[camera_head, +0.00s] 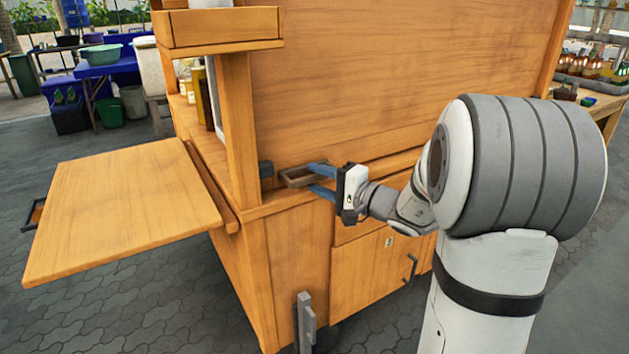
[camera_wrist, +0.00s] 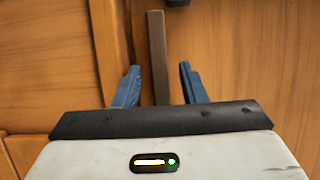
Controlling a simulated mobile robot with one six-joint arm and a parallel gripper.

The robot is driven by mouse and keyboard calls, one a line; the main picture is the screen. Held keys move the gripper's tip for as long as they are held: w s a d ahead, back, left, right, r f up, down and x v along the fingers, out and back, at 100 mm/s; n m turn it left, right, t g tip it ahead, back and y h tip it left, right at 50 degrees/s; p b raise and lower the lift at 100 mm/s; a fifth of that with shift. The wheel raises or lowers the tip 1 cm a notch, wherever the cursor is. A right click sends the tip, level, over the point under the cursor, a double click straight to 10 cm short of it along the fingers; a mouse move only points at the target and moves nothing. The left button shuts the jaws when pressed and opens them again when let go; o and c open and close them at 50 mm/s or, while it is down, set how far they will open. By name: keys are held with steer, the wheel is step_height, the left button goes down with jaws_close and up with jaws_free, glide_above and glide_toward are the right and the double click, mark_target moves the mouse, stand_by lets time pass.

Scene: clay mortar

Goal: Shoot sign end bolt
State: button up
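My gripper (camera_head: 313,177) reaches in from the right at the cart's ledge, its two blue fingers spread apart. In the wrist view, a brown bar (camera_wrist: 157,40), which may be the end bolt or its handle, runs between the fingers of my gripper (camera_wrist: 160,67). A gap shows on each side of the bar, so the fingers do not visibly touch it. The lower end of the bar is hidden behind my gripper's body.
The wooden cart (camera_head: 390,80) has a large upright panel behind my gripper. A side leaf (camera_head: 125,205) sticks out to the left. A cabinet door with a dark handle (camera_head: 411,270) is below. Another grey latch (camera_head: 305,320) is on the lower corner.

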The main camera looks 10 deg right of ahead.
steer(key=shift+x, duration=0.8)
steer(key=shift+c, duration=0.6)
jaws_close()
